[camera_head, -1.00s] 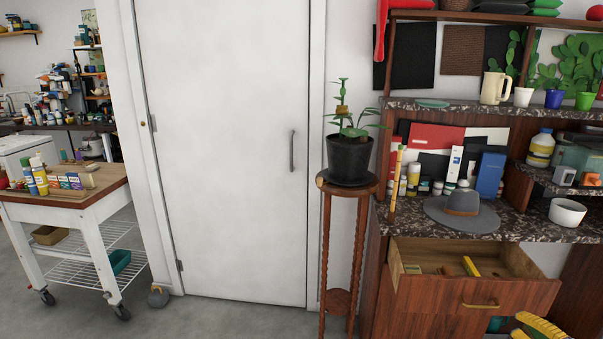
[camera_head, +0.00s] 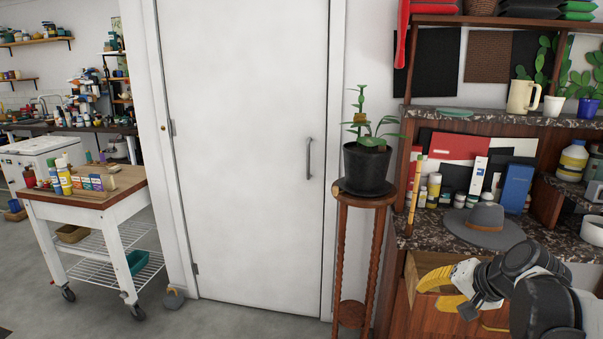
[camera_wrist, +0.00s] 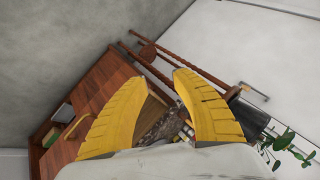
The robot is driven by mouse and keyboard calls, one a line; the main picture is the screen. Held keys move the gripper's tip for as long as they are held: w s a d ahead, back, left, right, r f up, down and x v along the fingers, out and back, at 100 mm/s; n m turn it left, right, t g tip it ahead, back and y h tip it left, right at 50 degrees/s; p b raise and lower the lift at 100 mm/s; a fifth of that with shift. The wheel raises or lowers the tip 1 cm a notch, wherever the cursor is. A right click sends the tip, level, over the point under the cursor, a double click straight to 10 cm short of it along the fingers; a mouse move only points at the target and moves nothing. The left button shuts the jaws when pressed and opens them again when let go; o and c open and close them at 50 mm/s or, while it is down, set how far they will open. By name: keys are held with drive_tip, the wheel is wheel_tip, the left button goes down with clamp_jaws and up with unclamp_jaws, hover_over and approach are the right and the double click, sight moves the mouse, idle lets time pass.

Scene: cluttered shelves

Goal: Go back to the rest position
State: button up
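My gripper (camera_head: 435,281) is at the lower right of the head view, with its yellow fingers pointing left in front of the cabinet's open drawer. In the wrist view my gripper (camera_wrist: 160,77) has its two yellow fingers apart, and nothing is held between them. The fingers and arm cover part of the drawer (camera_head: 432,315), so most of its contents are hidden in the head view.
A potted plant (camera_head: 367,168) stands on a tall wooden stand (camera_head: 354,247) left of the cabinet. A grey hat (camera_head: 484,228) lies on the cabinet counter. A white door (camera_head: 245,150) fills the middle. A wheeled cart (camera_head: 95,200) stands left. Some grey floor (camera_head: 235,315) is clear.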

drive_tip(key=s+a+n+h, duration=0.1)
drive_tip(key=s+a+n, duration=0.3)
drive_tip(key=s, duration=0.5)
drive_tip(key=s+a+r+n+h, duration=0.1)
drive_tip(key=s+a+n, duration=0.2)
drive_tip(key=s+a, duration=0.5)
drive_tip(key=shift+s+a+n+g+h, duration=0.3)
drive_tip(key=shift+s+a+n+h, duration=0.05)
drive_tip(key=shift+a+n+h, duration=0.05)
